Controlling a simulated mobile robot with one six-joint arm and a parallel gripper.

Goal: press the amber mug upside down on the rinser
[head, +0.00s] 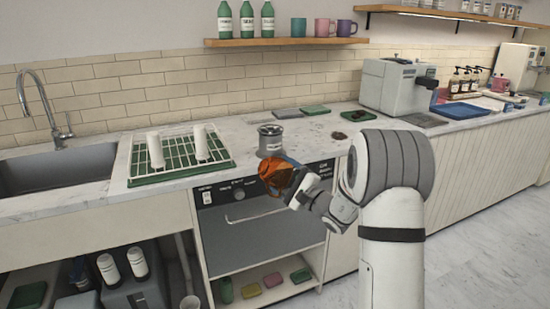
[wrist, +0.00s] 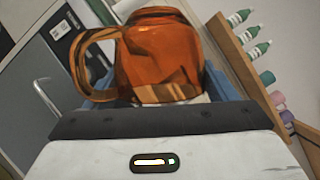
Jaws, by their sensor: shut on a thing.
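The amber mug (head: 275,172) is translucent orange-brown glass. My gripper (head: 290,184) is shut on it and holds it in the air in front of the counter edge, before the dark dishwasher front. The mug looks tilted in the head view. In the wrist view the mug (wrist: 165,62) sits between the blue jaw pads, with its handle to the left. I cannot tell clearly which way its mouth faces. A short round metal fixture (head: 270,140), possibly the rinser, stands on the counter just behind and above the mug in the picture, apart from it.
A green tray with a white rack (head: 180,165) holds two white cylinders, left of the metal fixture. A sink (head: 55,170) is at far left. A grey machine (head: 392,88) stands at the back right. Flat green and grey cloths (head: 314,110) lie behind.

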